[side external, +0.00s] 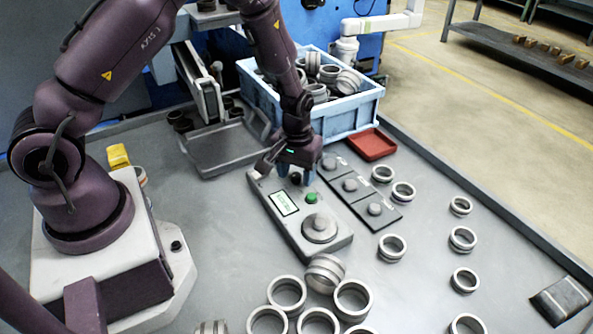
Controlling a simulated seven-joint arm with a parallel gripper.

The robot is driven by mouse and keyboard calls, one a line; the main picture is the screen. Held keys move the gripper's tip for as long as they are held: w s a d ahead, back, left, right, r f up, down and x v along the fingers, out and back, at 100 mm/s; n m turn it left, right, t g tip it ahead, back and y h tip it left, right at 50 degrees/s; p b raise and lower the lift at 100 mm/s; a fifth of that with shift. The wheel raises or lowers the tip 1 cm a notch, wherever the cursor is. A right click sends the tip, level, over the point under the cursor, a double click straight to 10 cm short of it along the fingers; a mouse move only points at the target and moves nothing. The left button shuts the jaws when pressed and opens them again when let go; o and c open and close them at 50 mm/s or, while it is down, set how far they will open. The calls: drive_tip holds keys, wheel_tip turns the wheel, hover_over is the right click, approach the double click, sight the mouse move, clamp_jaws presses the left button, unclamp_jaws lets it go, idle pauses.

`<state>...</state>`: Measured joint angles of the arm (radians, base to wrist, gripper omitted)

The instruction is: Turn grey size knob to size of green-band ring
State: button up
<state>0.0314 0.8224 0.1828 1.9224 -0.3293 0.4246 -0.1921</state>
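A grey control box (290,237) stands on the bench in the side external view. It has a small lit screen (284,203), a green button (311,197) and a large round grey knob (320,228) at its near end. My gripper (289,172) points down over the far end of this box, close to a small dark knob (296,178). I cannot tell whether it touches that knob, or whether its fingers are open or shut. Several grey rings stand on the bench, one with bands (325,272) near the box. No green band can be made out on any ring.
A dark panel with grey knobs (362,196) lies right of the box. Behind are a red tray (371,145) and a blue crate (353,116) full of rings. Single rings (391,248) are spread to the right. A dark block (561,300) sits near the right edge.

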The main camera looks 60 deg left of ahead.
sight(297, 174)
wheel_tip(297, 174, up, 13)
idle(0.7)
drive_tip(key=s+d+r+m+t, duration=0.2)
drive_tip(key=s+r+m, duration=0.1)
drive_tip(key=s+r, duration=0.6)
drive_tip(key=s+d+r+m+t, duration=0.2)
drive_tip(key=s+r+m+t, duration=0.1)
drive_tip(key=s+r, duration=0.6)
drive_tip(key=shift+d+m+t, duration=0.3)
drive_tip(key=shift+m, duration=0.1)
